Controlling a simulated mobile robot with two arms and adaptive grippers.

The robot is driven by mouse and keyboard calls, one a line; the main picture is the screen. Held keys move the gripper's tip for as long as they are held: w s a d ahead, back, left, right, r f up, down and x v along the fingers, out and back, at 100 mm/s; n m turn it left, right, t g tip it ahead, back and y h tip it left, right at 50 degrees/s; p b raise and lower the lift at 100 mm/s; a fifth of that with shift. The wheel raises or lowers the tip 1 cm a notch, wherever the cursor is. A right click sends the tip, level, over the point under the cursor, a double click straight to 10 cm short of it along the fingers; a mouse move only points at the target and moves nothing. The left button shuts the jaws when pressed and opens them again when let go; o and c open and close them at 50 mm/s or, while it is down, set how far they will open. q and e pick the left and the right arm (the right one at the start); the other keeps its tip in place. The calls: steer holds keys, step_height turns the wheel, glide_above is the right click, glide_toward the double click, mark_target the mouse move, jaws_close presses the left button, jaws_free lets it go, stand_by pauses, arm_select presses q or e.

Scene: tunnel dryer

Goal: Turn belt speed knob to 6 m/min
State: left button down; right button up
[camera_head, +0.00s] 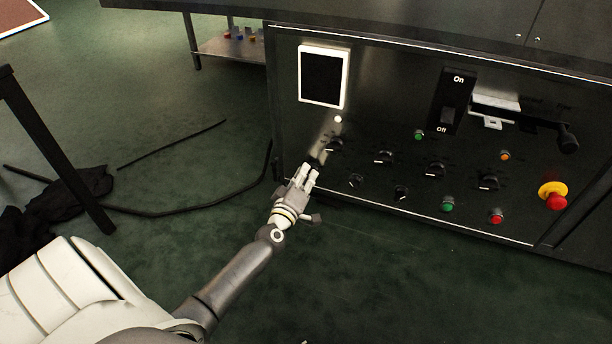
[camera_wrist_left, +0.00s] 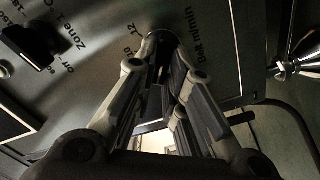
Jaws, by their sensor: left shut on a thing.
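The dark control panel (camera_head: 370,120) of the dryer carries several black knobs. My left gripper (camera_head: 311,171) is at the panel's lower left, its fingers shut around the belt speed knob (camera_head: 314,162). In the left wrist view the knob (camera_wrist_left: 160,42) is mostly hidden between the fingers. The label "Belt m/min" (camera_wrist_left: 193,32) is printed beside it, with a 12 and a 10 partly readable on the scale. The knob's pointer is hidden, so I cannot tell its setting. My right gripper is not in view.
A Zone 1 knob (camera_wrist_left: 35,45) sits close by in the left wrist view. The panel also has a white-framed screen (camera_head: 323,76), an On/Off switch (camera_head: 451,103) and a red emergency stop (camera_head: 555,199). A black cable (camera_head: 190,211) lies on the green floor.

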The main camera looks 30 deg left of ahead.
arm_select(q)
steer(key=shift+f+n, duration=0.1)
steer(key=shift+n, duration=0.6)
steer(key=c, duration=1.5)
jaws_free()
steer(key=shift+m, duration=0.3)
